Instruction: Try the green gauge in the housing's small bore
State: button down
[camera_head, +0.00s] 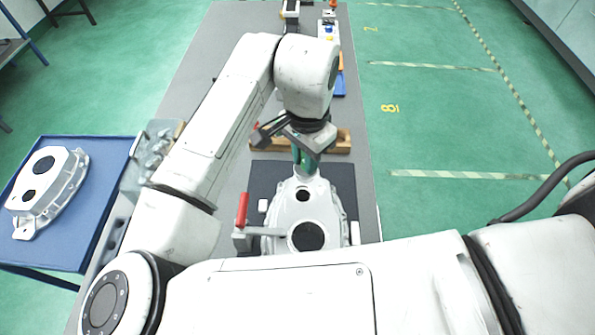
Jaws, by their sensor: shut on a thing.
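A cast aluminium housing (283,213) lies on a dark mat (343,178) on the grey bench. Its small bore (302,195) and, nearer me, its large bore (307,236) both show as dark, open holes. My gripper (307,149) is shut on the green gauge (306,160), at the housing's far end. The gauge's lower part shows just beyond the small bore in the picture; it is not in the bore. I cannot tell the height between the gauge and the housing. The gripper and wrist hide the gauge's top.
A red-handled clamp (242,210) stands at the housing's left. A wooden rack (264,144) lies behind the gripper. Another casting (48,185) is on a blue table at left. Small items stand at the bench's far end. Green floor at right is clear.

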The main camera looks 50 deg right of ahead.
aim_at(303, 180)
jog(key=shift+a, duration=0.25)
dwell(0.3)
jog(key=shift+f+b, duration=2.05)
jog(key=shift+f, duration=0.9)
jog(key=shift+f+b, duration=0.55)
jog(key=shift+f, duration=0.55)
jog(key=shift+r, duration=0.15)
dwell(1.1)
jog(key=shift+r+p, duration=2.55)
jog(key=shift+r, duration=0.4)
jog(key=shift+d, duration=0.1)
